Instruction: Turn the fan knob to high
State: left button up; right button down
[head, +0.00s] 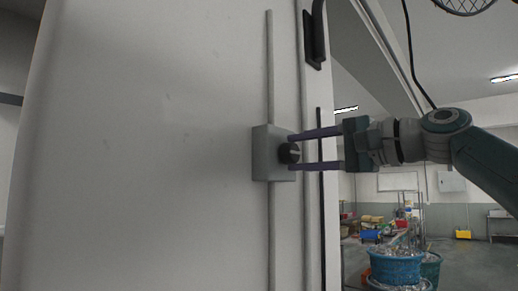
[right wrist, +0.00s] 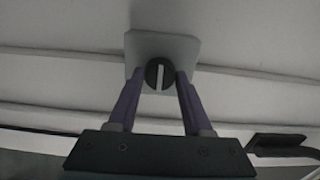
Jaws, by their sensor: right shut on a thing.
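The fan knob (head: 289,152) is a small round black knob on a grey control box (head: 262,153), fixed to the pale wall panel. In the right wrist view the knob (right wrist: 155,76) shows a white pointer line that runs nearly straight up and down in the picture. My right gripper (head: 291,152) reaches in from the right with its two purple fingers, one above and one below the knob. In the right wrist view the fingertips (right wrist: 161,75) sit at both sides of the knob, shut on it. No setting labels can be read. My left gripper is not in view.
A thin conduit (head: 271,230) runs up and down the panel through the box. A black handle-like bracket (head: 314,40) is at the panel's upper right. Part of a wire cage (head: 465,5) shows at the top right. Blue tubs (head: 396,268) stand far behind on the floor.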

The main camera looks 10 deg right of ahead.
jog(key=shift+d, duration=0.1)
dwell(0.3)
jog(key=shift+c, duration=1.6)
grip_release()
jog(key=b+v, duration=0.8)
jog(key=v, duration=0.1)
jog(key=shift+s+d, duration=0.25)
jog(key=shift+s, duration=0.1)
